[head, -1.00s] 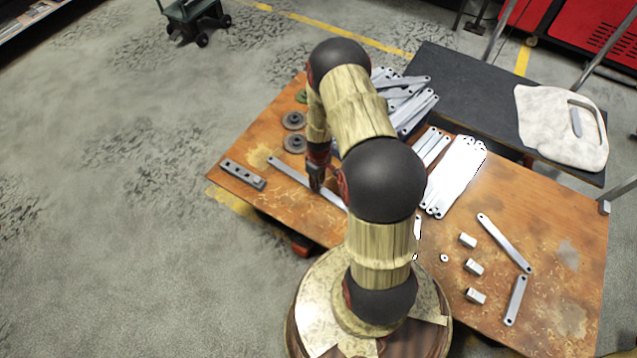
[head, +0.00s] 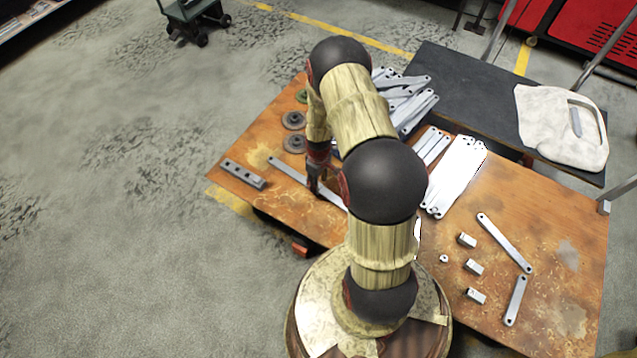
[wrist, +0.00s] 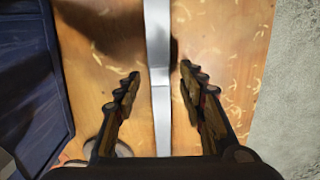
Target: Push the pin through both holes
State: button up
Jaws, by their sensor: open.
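My gripper (head: 314,186) is low over the left part of the wooden table. In the wrist view my gripper (wrist: 160,74) is open, its two fingers on either side of a flat grey metal bar (wrist: 160,100), with gaps on both sides. In the head view that bar (head: 287,171) lies partly hidden by my arm. At the right, two bars with end holes, one (head: 503,242) and a shorter one (head: 515,300), lie with their ends close together. I cannot make out a pin for certain; a small round piece (head: 444,258) lies near the blocks.
A grey block with holes (head: 243,174) lies at the table's left end. Dark discs (head: 294,120) and piled brackets (head: 408,100) are behind. Several bars (head: 455,175) lie mid-table. Small metal blocks (head: 474,267) are at right. A dark bench (head: 470,95) adjoins the table.

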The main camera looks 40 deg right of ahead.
notch_tip(320, 180, up, 12)
jog(key=shift+f, duration=0.25)
dwell(0.6)
jog(key=s+a+r+m+g+y, duration=0.1)
jog(key=s+a+r+m+g, duration=0.15)
jog(key=s, duration=0.35)
jog(key=s+a+r+t+p, duration=0.1)
jog(key=a+r, duration=0.5)
jog(key=r, duration=0.8)
jog(key=s+a+r+t+p, duration=0.1)
jog(key=s+a+r+t, duration=0.3)
jog(key=r, duration=1)
jog(key=s+a+r+t+h+p, duration=0.1)
jog(key=s+a+r+t, duration=0.2)
jog(key=a+r, duration=0.6)
jog(key=v, duration=0.6)
jog(key=shift+w+a+r, duration=0.25)
jog(key=shift+a+r, duration=0.1)
jog(key=shift+r, duration=0.1)
jog(key=shift+c, duration=0.7)
